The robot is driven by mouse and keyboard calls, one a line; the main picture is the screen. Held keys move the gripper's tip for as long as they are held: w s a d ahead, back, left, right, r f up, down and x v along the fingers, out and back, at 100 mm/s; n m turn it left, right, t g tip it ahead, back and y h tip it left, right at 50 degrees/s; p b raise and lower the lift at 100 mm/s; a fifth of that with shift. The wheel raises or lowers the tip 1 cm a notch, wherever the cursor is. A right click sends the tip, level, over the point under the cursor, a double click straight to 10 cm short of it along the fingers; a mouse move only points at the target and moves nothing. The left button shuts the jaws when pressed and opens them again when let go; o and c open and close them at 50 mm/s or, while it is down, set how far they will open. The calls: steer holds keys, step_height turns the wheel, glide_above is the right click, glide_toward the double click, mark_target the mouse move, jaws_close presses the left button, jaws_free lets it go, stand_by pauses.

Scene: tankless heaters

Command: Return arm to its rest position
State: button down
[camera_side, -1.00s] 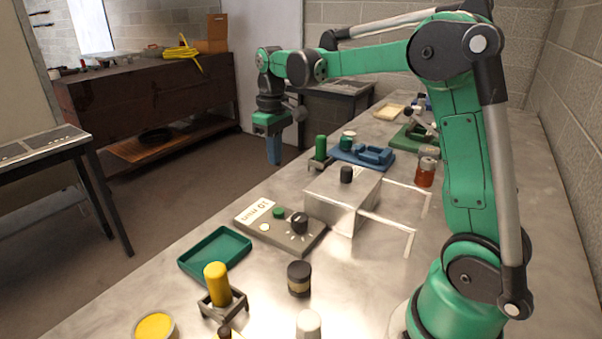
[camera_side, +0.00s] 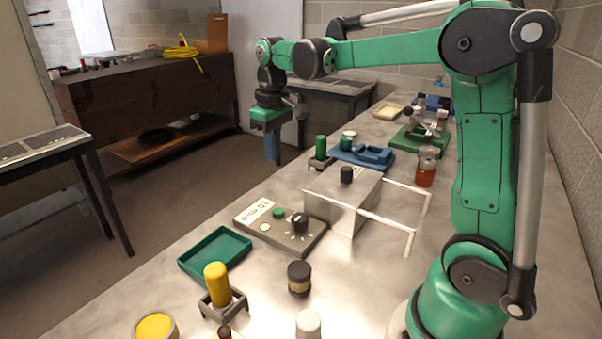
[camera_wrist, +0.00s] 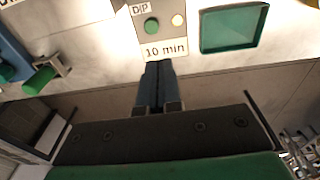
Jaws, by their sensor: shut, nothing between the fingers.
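My gripper (camera_side: 272,150) hangs pointing down in the side view, above and beyond the left edge of the workbench. Its blue fingers are together and hold nothing. In the wrist view my gripper (camera_wrist: 157,75) shows its two fingers side by side, touching, in front of the control box (camera_wrist: 160,35) labelled "10 min". The same control box (camera_side: 270,232) stands on the bench in the side view, well apart from the fingers, with a green button and a black knob.
The bench (camera_side: 150,270) holds a metal box (camera_side: 335,205) with white rails, a green tray (camera_side: 215,253), a yellow-handled tool (camera_side: 217,284), a green cylinder (camera_side: 320,148), a blue fixture (camera_side: 375,154) and a jar of red liquid (camera_side: 425,175).

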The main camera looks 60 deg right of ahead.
steer(key=s+a+f+t, duration=0.2)
steer(key=s+a+t, duration=0.4)
steer(key=s+a, duration=0.3)
steer(key=shift+s+a+f, duration=0.15)
steer(key=shift+a+f, duration=0.25)
steer(key=shift+a, duration=0.2)
stand_by(4.8)
